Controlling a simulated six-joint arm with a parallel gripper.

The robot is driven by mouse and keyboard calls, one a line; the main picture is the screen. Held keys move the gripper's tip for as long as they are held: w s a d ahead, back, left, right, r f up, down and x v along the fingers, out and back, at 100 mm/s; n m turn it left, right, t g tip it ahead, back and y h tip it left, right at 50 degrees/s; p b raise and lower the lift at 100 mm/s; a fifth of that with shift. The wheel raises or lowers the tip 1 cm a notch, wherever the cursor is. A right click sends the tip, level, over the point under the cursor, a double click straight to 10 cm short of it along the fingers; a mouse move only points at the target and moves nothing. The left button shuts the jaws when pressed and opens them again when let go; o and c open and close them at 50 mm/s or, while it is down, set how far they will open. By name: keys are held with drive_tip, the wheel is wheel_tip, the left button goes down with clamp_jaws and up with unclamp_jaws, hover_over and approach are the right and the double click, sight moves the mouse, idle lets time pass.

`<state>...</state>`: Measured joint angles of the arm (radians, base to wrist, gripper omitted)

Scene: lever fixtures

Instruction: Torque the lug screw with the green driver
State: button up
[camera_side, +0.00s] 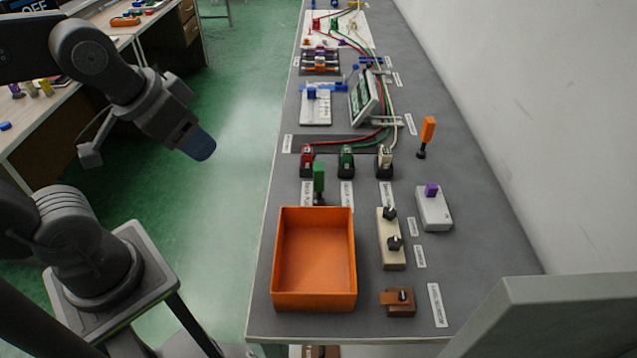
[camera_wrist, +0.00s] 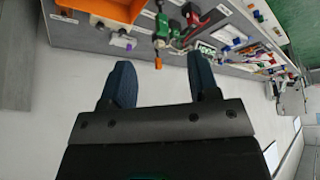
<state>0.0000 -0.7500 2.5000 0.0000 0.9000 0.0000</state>
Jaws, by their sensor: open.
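The green driver (camera_side: 319,178) stands upright, handle up, just behind the orange bin in the side view. In the wrist view, a green upright shape (camera_wrist: 162,25) lies beyond the fingers, near the bin. A brown block fixture (camera_side: 400,302) at the front of the bench has a small dark and silver round head on top. I cannot tell for sure whether that is the lug screw. My gripper (camera_side: 198,146) hangs over the green floor left of the bench, well away from the driver. In the wrist view its two blue fingers (camera_wrist: 163,74) are apart with nothing between them.
The orange bin (camera_side: 314,303) is empty. Red (camera_side: 307,160), green (camera_side: 346,162) and white (camera_side: 384,162) wired terminals stand behind the driver. An orange-handled driver (camera_side: 428,130), a two-knob beige block (camera_side: 390,252) and a grey box (camera_side: 434,212) stand right. A wall borders the bench.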

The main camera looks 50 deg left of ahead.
drive_tip(key=m+g+y, duration=0.3)
drive_tip(key=m, duration=2.3)
hover_over(319, 166)
drive_tip(key=s+d, duration=0.3)
wheel_tip(319, 166, down, 9)
drive_tip(key=x, duration=0.8)
drive_tip(key=shift+w+a, duration=0.25)
drive_tip(key=shift+a, duration=0.05)
drive_tip(key=shift+d+x, duration=0.15)
drive_tip(key=shift+x, duration=1.2)
drive_tip(key=shift+d+x, duration=0.1)
drive_tip(key=shift+x, duration=1.2)
drive_tip(key=shift+f, duration=0.1)
drive_tip(key=c, duration=1)
